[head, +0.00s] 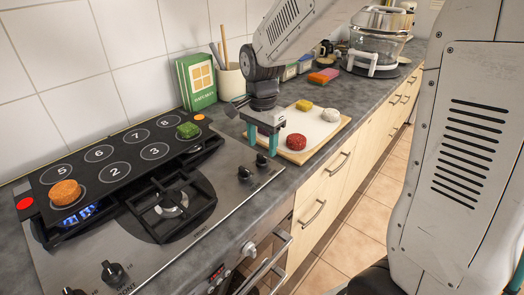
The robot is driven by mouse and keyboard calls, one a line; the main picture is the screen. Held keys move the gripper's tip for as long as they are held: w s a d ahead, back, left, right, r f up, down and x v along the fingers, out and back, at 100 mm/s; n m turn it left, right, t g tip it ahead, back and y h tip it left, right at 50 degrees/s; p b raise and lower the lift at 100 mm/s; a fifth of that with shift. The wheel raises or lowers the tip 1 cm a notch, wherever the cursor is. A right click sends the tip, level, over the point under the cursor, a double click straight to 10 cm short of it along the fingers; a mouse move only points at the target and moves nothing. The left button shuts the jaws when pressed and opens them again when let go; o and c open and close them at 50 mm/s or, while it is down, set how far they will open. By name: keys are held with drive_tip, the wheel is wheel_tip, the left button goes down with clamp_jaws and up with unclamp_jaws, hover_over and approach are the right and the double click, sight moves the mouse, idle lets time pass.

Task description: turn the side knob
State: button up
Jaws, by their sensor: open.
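The steel hob (215,210) has two black knobs near its right edge, a nearer one (244,173) and a farther one (262,158). Another black knob (113,271) is at the hob's front left, by lettering that seems to read FRONT. A silver knob (248,249) is on the oven front below. I cannot tell which is the side knob; no label for it is readable. My gripper (264,141) points down with teal fingers apart and nothing seen between them. It appears just above and beyond the farther hob knob, without clear contact.
A black board (106,184) with numbered circles covers the hob's back, bearing an orange round piece (64,192) and a green one (187,130). A cutting board (318,132) with red, yellow and white pieces lies right of my gripper. A green book (197,82) stands behind.

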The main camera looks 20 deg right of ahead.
sight(262, 156)
drive_tip(key=shift+f, duration=1.65)
drive_tip(key=c, duration=1)
